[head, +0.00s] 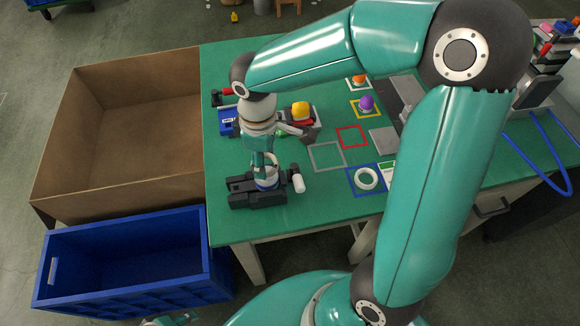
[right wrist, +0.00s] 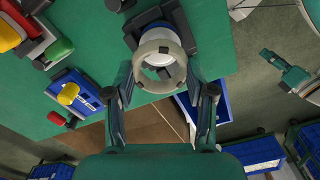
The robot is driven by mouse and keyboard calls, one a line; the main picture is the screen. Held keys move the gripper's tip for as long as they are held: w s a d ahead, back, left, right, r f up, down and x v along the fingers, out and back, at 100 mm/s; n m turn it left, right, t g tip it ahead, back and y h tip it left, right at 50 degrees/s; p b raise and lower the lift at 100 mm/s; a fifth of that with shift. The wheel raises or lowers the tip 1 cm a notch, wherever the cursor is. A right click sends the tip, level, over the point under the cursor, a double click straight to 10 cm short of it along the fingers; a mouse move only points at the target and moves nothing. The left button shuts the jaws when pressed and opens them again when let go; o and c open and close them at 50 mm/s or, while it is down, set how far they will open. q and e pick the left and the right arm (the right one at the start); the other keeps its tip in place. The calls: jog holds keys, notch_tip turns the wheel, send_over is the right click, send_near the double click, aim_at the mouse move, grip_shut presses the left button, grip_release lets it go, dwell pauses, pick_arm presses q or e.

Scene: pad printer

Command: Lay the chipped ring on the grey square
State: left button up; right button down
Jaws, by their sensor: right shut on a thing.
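My right gripper (head: 264,168) points down over a black fixture (head: 245,192) at the table's near left. In the right wrist view it is shut on a pale ring (right wrist: 160,57), which sits between the fingertips in front of a blue and white round part of the fixture. I cannot tell whether the ring touches the fixture, and no chip shows clearly. The grey square (head: 312,158) is an empty outline right of the fixture. My left gripper (right wrist: 282,70) is apart from these things, off the table; its jaws are too small to judge.
A white ring lies on the blue square (head: 355,190). The red square (head: 352,137) is empty; a purple-topped piece (head: 367,102) stands on the yellow one. A grey holder with a yellow knob (head: 300,112) stands behind the fixture. A cardboard box (head: 125,135) and blue crate (head: 125,260) are left.

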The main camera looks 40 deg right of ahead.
jog(key=shift+s+d, duration=0.1)
jog(key=shift+s, duration=0.2)
jog(key=d+r, duration=0.1)
jog(key=d+r+m, duration=0.1)
jog(key=r, duration=0.1)
jog(key=shift+w+d, duration=0.1)
jog(key=shift+w, duration=0.1)
jog(key=d+r+m+b, duration=0.2)
jog(key=d+r, duration=0.1)
jog(key=d, duration=0.3)
jog(key=m+b, duration=0.4)
jog(key=b, duration=0.1)
send_over(327, 156)
notch_tip(327, 156, down, 12)
jog(key=shift+f, duration=2.75)
jog(key=shift+f, duration=0.1)
jog(key=shift+c, duration=1.9)
grip_release()
